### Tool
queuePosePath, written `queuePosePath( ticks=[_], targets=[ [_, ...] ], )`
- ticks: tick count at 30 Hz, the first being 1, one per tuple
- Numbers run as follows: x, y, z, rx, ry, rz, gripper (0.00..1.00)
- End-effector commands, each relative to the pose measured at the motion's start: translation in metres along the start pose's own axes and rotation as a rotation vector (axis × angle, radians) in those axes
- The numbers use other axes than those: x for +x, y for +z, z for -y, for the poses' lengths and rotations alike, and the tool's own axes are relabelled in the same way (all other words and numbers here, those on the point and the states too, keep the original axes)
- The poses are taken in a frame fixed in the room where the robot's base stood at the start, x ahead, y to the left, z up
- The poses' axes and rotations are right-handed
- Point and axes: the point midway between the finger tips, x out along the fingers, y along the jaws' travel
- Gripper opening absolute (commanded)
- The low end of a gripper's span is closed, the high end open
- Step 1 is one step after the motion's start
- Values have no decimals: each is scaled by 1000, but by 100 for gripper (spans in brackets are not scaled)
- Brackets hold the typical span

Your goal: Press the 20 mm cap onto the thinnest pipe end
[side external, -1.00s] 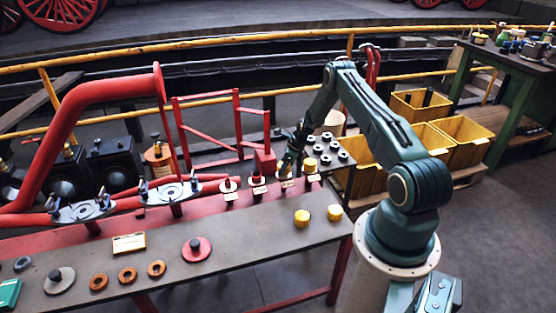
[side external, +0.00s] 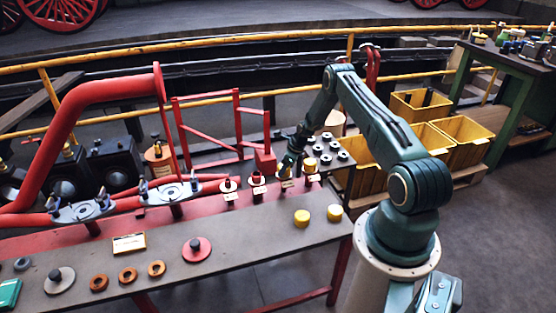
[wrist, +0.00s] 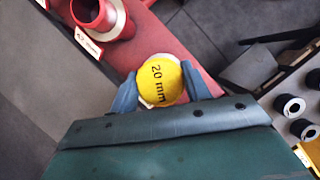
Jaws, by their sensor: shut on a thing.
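My gripper (wrist: 155,92) is shut on the yellow cap marked "20 mm" (wrist: 162,78), its blue-grey fingers on either side. In the side external view my gripper (side external: 285,169) is low over the row of pipe ends along the back of the bench. The cap hides what is under it; a pale rim shows at its lower left in the wrist view. I cannot tell whether the cap touches a pipe end. A wider red open pipe end (wrist: 100,18) with a label is at upper left in the wrist view. Another pipe end (side external: 228,184) stands farther left.
A yellow piece (side external: 310,165) stands right of my gripper. Two yellow caps (side external: 302,217) (side external: 334,212) sit on the bench's right front. A red flanged disc (side external: 196,249) and brown rings (side external: 128,274) lie in front.

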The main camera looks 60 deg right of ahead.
Motion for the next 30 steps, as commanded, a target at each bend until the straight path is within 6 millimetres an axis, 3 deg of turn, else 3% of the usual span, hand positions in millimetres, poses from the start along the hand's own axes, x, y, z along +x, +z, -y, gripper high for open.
queuePosePath(
  ticks=[6, 7, 10, 11, 30],
  targets=[
    [0, 0, 0, 0, 0, 0, 26],
    [0, 0, 0, 0, 0, 0, 51],
    [0, 0, 0, 0, 0, 0, 71],
    [0, 0, 0, 0, 0, 0, 73],
    [0, 0, 0, 0, 0, 0, 69]
  ],
)
